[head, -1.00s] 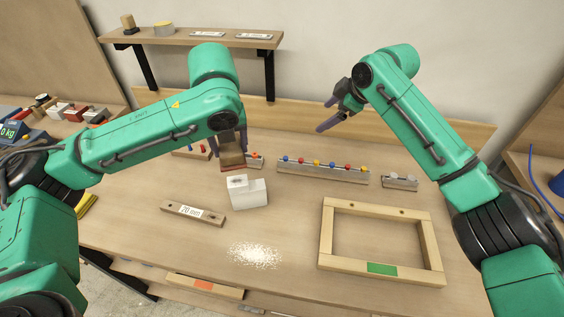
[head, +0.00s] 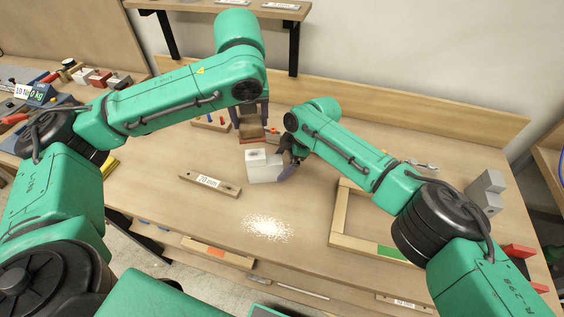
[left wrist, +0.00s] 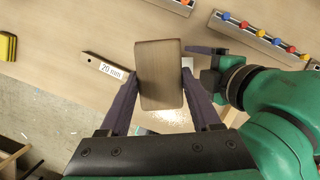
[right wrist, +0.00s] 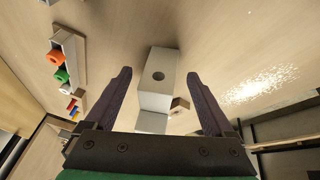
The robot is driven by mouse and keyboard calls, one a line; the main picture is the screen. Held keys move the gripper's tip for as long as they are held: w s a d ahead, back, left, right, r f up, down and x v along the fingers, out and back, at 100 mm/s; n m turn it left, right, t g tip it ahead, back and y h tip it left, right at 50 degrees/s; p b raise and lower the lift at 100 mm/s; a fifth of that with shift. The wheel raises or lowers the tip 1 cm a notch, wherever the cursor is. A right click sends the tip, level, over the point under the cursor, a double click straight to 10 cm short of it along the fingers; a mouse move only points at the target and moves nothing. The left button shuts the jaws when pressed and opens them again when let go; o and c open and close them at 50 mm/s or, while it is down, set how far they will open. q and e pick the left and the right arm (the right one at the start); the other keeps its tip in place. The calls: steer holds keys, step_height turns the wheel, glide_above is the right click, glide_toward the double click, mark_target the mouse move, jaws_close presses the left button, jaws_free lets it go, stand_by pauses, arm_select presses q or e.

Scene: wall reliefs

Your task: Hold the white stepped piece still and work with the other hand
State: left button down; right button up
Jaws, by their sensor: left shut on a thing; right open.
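The white stepped piece (head: 264,168) stands on the table. My left gripper (head: 250,122) is shut on a brown block (left wrist: 160,75), which it holds just behind the piece in the head view. My right gripper (head: 290,162) is at the right side of the piece and is open. In the right wrist view the white piece (right wrist: 160,78), with a round hole in its face, lies between the two spread fingers (right wrist: 162,100), with gaps on both sides. In the left wrist view the brown block hides most of the piece.
A bar marked 20 mm (head: 209,182) lies left of the piece. White granules (head: 267,228) are spread in front. A wooden frame (head: 340,218) lies at the right, partly under my right arm. A grey stepped block (head: 486,190) is farther right. A rail with coloured knobs (left wrist: 262,32) lies behind.

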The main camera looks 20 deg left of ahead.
steer(key=shift+a+f, duration=0.1)
steer(key=shift+f, duration=0.15)
jaws_close()
steer(key=c, duration=1)
jaws_free()
steer(key=shift+c, duration=0.2)
jaws_close()
